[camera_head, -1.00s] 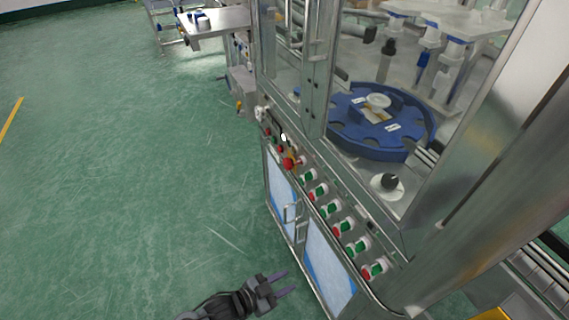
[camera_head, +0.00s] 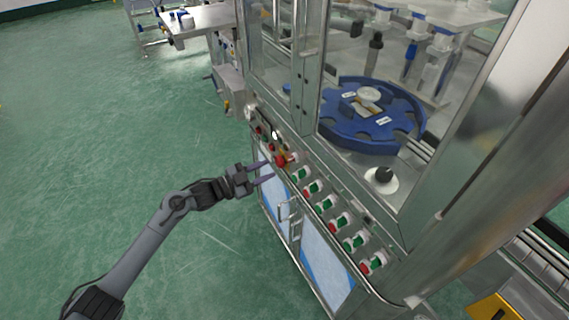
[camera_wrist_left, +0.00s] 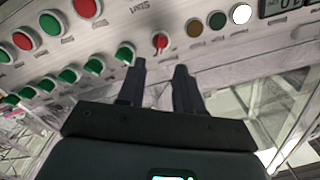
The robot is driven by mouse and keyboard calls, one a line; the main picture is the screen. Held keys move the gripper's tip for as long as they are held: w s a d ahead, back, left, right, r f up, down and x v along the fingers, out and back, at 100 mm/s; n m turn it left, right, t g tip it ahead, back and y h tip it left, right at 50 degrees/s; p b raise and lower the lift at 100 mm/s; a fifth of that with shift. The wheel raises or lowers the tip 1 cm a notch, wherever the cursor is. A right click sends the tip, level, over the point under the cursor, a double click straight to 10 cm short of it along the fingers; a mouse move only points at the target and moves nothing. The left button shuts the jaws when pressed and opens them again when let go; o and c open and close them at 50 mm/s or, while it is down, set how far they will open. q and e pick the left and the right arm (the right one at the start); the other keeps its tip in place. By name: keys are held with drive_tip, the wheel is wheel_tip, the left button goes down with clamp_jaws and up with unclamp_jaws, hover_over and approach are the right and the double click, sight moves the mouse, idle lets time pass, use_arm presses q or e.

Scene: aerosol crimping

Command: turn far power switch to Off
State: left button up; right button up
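My left gripper (camera_head: 268,171) is open and empty, just in front of the panel by the red knob. In the left wrist view its two fingers (camera_wrist_left: 160,66) are apart and point at the red switch, seemingly short of it. My right gripper is out of view.
Several green and red push buttons (camera_head: 325,204) line the panel towards the near end. A white lamp (camera_head: 275,135) and a small display (camera_wrist_left: 283,7) lie beyond the knob. Cabinet doors with handles are below. The green floor (camera_head: 80,150) at left is clear.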

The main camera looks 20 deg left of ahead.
sight(288, 161)
use_arm(q)
drive_tip(key=b+x, duration=0.1)
drive_tip(key=x, duration=0.6)
drive_tip(key=shift+w+d+b, duration=0.2)
drive_tip(key=shift+b, duration=0.1)
clamp_jaws()
